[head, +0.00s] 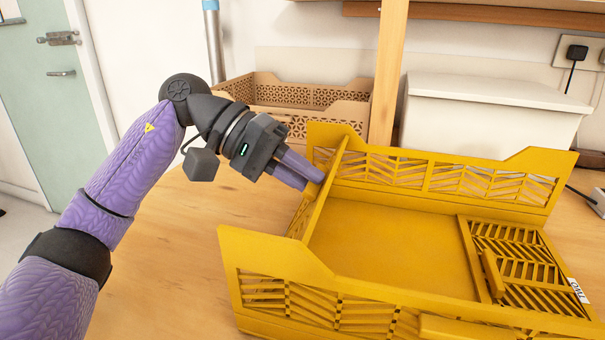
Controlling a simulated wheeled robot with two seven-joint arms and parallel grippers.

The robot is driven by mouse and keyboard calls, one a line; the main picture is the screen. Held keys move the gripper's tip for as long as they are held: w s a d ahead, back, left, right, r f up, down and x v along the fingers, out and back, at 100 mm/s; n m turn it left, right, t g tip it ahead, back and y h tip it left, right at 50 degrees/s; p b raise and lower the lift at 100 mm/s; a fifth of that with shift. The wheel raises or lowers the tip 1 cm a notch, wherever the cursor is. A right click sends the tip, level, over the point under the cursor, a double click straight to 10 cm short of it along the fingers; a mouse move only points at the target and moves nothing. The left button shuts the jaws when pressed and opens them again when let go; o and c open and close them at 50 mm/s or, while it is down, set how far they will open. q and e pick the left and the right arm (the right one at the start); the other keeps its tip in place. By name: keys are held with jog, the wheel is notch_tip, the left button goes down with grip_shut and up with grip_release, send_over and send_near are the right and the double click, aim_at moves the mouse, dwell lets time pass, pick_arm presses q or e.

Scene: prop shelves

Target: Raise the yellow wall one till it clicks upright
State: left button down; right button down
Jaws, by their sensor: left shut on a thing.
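The yellow folding crate (390,245) stands on the wooden table. Its far long wall (440,178) and near long wall (350,312) stand up. The right end wall (515,265) lies folded down flat on the floor of the crate. The left end wall (322,200) is raised between the long walls, and I cannot tell whether it is fully upright. My left gripper (304,172) is shut on the upper edge of this left end wall, near its far end. Its fingertips partly hide that edge. My right gripper is out of view.
A tan lattice crate (290,95) stands behind the gripper, beside a wooden post (388,75). A white lidded bin (490,115) is behind the yellow crate. The table (165,270) is clear left of the crate.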

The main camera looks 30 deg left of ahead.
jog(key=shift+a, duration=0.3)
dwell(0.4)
pick_arm(q)
jog(key=c, duration=0.7)
grip_release()
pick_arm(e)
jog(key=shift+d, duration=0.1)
pick_arm(q)
jog(key=shift+p+v, duration=2)
jog(key=shift+v, duration=2.95)
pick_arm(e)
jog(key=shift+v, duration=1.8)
